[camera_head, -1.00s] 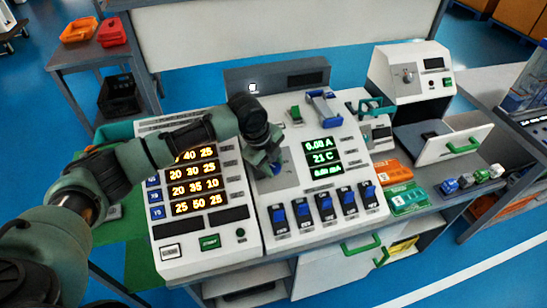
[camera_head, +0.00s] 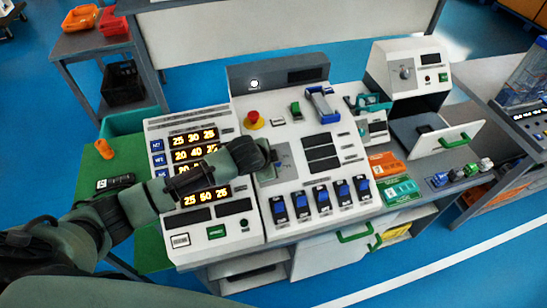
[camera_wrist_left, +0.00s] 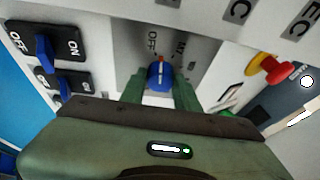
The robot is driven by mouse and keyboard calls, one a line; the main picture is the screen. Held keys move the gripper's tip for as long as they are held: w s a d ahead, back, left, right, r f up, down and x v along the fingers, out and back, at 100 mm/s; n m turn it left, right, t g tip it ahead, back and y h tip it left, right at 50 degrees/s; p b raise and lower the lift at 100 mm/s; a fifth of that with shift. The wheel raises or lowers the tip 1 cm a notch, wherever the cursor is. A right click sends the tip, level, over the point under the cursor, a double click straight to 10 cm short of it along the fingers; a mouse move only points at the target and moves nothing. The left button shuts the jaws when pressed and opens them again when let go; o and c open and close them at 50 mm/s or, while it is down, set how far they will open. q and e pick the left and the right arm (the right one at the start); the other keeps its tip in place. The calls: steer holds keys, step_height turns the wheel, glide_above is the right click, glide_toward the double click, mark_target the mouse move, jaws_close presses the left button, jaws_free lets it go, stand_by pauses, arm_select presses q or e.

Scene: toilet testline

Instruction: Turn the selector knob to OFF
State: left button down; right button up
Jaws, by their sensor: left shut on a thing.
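The selector knob (camera_wrist_left: 158,76) is blue with an orange pointer mark and sits on a grey plate in the left wrist view. Its mark points up the picture, near the OFF label (camera_wrist_left: 153,41); a second label stands right of it. My left gripper (camera_wrist_left: 158,90) has its two green fingers on either side of the knob, shut on it. In the head view my left gripper (camera_head: 274,160) is at the grey plate (camera_head: 290,163) on the white console (camera_head: 310,222), hiding the knob. My right gripper is not in view.
A red emergency button (camera_head: 254,119) on a yellow base stands behind the gripper. Blue rocker switches (camera_head: 321,195) line the console's front. A blue handle (camera_head: 322,103) stands up at the back.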

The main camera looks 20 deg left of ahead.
arm_select(q)
steer(key=shift+d+n+t+y+p, duration=0.1)
steer(key=shift+n+t+y+p, duration=0.3)
steer(key=shift+n, duration=0.9)
steer(key=c, duration=1)
jaws_free()
steer(key=shift+c, duration=0.2)
steer(key=shift+s+r, duration=0.4)
steer(key=b+v, duration=0.1)
steer(key=v, duration=0.5)
steer(key=shift+s+r, duration=0.25)
steer(key=shift+s, duration=0.05)
